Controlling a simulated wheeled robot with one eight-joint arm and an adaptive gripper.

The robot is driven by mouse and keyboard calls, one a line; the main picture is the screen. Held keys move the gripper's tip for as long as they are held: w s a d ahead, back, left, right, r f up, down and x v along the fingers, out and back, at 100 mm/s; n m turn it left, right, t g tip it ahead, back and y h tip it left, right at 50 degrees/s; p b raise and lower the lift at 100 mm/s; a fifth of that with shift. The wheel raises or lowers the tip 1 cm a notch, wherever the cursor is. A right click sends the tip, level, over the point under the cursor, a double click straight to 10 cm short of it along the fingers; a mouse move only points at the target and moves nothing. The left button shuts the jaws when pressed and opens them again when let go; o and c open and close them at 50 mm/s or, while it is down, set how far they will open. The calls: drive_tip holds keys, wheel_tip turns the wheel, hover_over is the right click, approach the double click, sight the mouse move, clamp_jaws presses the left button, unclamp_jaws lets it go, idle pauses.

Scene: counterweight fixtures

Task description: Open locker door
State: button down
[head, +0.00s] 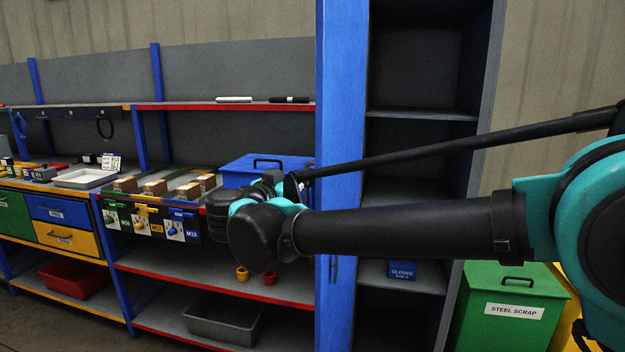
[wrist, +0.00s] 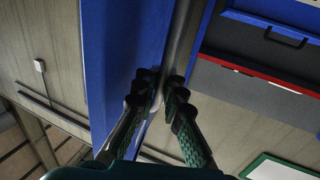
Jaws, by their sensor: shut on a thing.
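The blue locker door (head: 340,110) stands swung out at the left side of the locker, in the head view. The locker (head: 425,114) is open, and its dark shelves show. In the wrist view the door's blue face (wrist: 125,60) fills the middle left, with a grey edge strip (wrist: 183,40) beside it. My gripper (wrist: 160,88) is shut at this edge of the door, one finger on each side. The exact part between the fingertips is hidden. In the head view my arm crosses in front of the door, and the fingertips cannot be made out.
A blue bin marked gloves (head: 402,271) sits on a low locker shelf. A green steel scrap bin (head: 510,310) stands right of the locker. On the left, a workbench shelf (head: 225,106) runs behind my arm, with a blue toolbox (head: 262,167) below it.

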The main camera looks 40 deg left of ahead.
idle(0.3)
drive_tip(key=c, duration=1.9)
unclamp_jaws()
drive_tip(key=s+d, duration=0.1)
drive_tip(key=s, duration=1)
drive_tip(key=shift+s, duration=0.4)
